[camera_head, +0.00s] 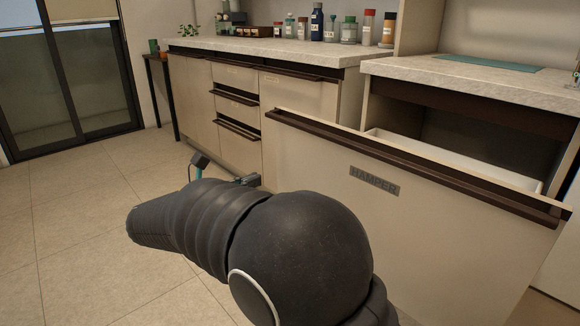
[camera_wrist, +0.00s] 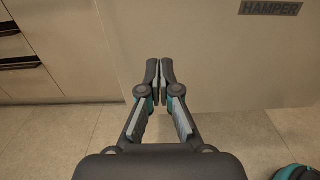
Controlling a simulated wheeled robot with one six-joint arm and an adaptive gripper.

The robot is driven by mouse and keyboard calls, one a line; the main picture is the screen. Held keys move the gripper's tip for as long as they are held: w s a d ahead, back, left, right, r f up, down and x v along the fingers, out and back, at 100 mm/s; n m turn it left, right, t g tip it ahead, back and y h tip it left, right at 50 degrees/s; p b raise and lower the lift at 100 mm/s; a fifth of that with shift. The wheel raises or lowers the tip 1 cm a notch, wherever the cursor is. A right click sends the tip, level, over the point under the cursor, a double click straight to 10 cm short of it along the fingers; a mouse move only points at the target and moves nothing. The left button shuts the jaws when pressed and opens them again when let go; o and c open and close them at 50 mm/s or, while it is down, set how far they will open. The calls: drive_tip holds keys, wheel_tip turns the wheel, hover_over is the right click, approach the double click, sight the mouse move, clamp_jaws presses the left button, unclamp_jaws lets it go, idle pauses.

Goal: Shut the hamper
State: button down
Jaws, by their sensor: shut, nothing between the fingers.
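The hamper (camera_head: 330,200) is a wide beige drawer front with a dark rail along its top edge and a label reading HAMPER. It stands pulled out from the counter, and a white inner bin (camera_head: 455,160) shows behind its front. In the wrist view the hamper front (camera_wrist: 220,60) fills the upper right, with the label near the top. My gripper (camera_wrist: 160,70) is shut and empty, its fingertips pointing at the lower left part of the front. I cannot tell whether they touch it. In the head view my arm hides the front's lower left, and the gripper is mostly hidden.
A counter (camera_head: 290,52) with closed drawers (camera_head: 237,100) and several bottles (camera_head: 330,25) stands to the left of the hamper. A second counter top (camera_head: 470,75) lies above the hamper opening. The tiled floor (camera_head: 70,220) at the left is clear up to the glass door (camera_head: 85,75).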

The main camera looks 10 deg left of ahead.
sight(302, 159)
drive_tip(key=b+x, duration=0.1)
drive_tip(key=x, duration=1.2)
drive_tip(key=shift+w+d, duration=0.1)
drive_tip(key=shift+w, duration=0.3)
